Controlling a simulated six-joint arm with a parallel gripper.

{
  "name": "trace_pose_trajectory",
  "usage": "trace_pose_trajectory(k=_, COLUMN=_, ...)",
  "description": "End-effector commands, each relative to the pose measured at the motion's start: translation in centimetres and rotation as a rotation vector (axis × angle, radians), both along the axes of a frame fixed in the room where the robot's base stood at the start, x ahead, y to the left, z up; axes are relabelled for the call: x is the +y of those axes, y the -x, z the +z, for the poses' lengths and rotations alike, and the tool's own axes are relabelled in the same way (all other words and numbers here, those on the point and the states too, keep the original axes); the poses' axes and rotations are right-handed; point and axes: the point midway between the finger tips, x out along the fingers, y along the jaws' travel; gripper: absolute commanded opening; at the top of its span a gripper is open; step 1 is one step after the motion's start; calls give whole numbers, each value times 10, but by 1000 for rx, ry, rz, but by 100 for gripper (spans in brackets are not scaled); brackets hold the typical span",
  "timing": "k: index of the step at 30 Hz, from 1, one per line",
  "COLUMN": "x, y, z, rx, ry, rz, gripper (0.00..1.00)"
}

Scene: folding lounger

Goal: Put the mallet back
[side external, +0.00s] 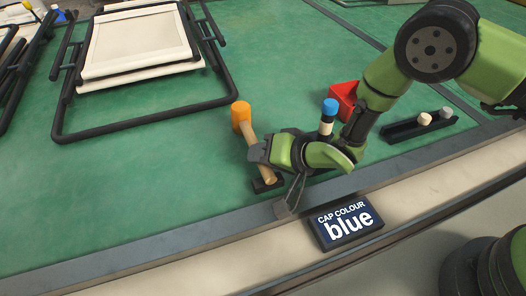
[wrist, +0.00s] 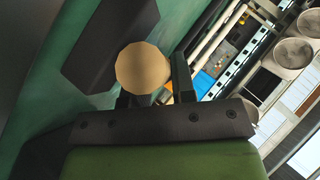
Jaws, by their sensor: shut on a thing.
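The mallet has an orange head (side external: 242,114) and a pale wooden handle (side external: 250,136). It is tilted, head up and to the left, in the side external view. My gripper (side external: 264,155) is shut on the handle below the head. In the wrist view, the round tan handle end (wrist: 142,68) shows between the fingers of my gripper (wrist: 154,88). A black block (side external: 262,187) lies on the green surface by the handle's lower end. I cannot tell whether the handle touches it. A dark bar (wrist: 110,42) shows beside the handle end in the wrist view.
A blue-capped post (side external: 329,108) stands just behind my gripper, with a red bin (side external: 343,92) beyond. A black tray (side external: 397,131) with small caps is right. A sign (side external: 347,221) reads "CAP COLOUR blue". The lounger frame (side external: 140,132) lies upper left; green surface between is clear.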

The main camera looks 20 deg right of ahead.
Motion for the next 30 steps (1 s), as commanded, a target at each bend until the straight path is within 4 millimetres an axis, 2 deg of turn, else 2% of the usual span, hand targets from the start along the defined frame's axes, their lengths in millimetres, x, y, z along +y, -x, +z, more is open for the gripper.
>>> trace_pose_trajectory(k=2, x=0, y=-1, z=-1, rx=-3, ry=-2, rz=1, gripper=0)
trace_pose_trajectory(k=3, x=0, y=-1, z=0, rx=-4, ry=-1, rz=1, gripper=33)
trace_pose_trajectory(k=6, x=0, y=-1, z=-1, rx=-3, ry=-2, rz=1, gripper=54)
trace_pose_trajectory(k=17, x=-5, y=4, z=0, rx=7, ry=3, rz=-5, gripper=54)
trace_pose_trajectory(k=30, x=-38, y=47, z=37, rx=-2, ry=-1, rz=1, gripper=54)
